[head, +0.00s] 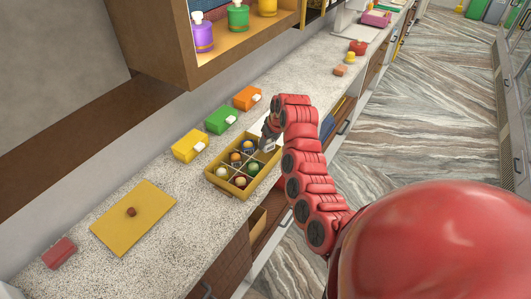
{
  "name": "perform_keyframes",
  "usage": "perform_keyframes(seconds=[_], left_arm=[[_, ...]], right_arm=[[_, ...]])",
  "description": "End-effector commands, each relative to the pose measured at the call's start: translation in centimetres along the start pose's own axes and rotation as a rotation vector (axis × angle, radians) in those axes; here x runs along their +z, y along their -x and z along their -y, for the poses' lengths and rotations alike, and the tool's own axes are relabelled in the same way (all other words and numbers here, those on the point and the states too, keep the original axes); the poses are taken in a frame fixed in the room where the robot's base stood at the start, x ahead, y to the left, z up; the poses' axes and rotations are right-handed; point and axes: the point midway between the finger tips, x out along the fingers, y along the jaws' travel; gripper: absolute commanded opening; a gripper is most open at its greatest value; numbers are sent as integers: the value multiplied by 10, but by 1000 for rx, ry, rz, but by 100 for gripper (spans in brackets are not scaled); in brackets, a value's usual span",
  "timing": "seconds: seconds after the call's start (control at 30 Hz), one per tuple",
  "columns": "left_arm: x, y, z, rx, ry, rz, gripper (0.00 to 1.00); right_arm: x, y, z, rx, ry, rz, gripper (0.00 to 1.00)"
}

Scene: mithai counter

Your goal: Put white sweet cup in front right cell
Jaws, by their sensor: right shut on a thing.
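A yellow divided box (213,182) with several cells stands on the speckled counter. Several round sweets in small cups sit in its cells, among them a blue one (248,146), a green one (254,167), a pale one (221,172) and a dark one (240,182). My right gripper (268,141) is over the right end of the box, pointing down. It is shut on a small whitish thing (267,146), which looks like the white sweet cup, mostly hidden by the fingers. I cannot tell whether it touches the cell floor. My left gripper is out of view.
Yellow (187,149), green (219,121) and orange (246,99) boxes line the wall behind. A shelf (215,45) overhangs the counter.

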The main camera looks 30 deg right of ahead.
Motion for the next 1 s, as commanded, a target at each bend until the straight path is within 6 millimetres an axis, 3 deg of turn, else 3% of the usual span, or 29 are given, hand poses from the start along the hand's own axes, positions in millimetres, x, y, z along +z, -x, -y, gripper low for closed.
perform_keyframes(seconds=[0.4,0.77,0.8,0.87,1.0], left_arm=[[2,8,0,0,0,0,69],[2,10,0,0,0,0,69],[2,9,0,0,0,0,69],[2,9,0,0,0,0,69],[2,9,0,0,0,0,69]], right_arm=[[23,-55,1,-1,2,1,1],[23,-59,1,1,3,-3,1],[23,-58,0,1,3,-3,62],[23,-58,0,1,3,-3,69],[23,-58,0,1,3,-4,69]])
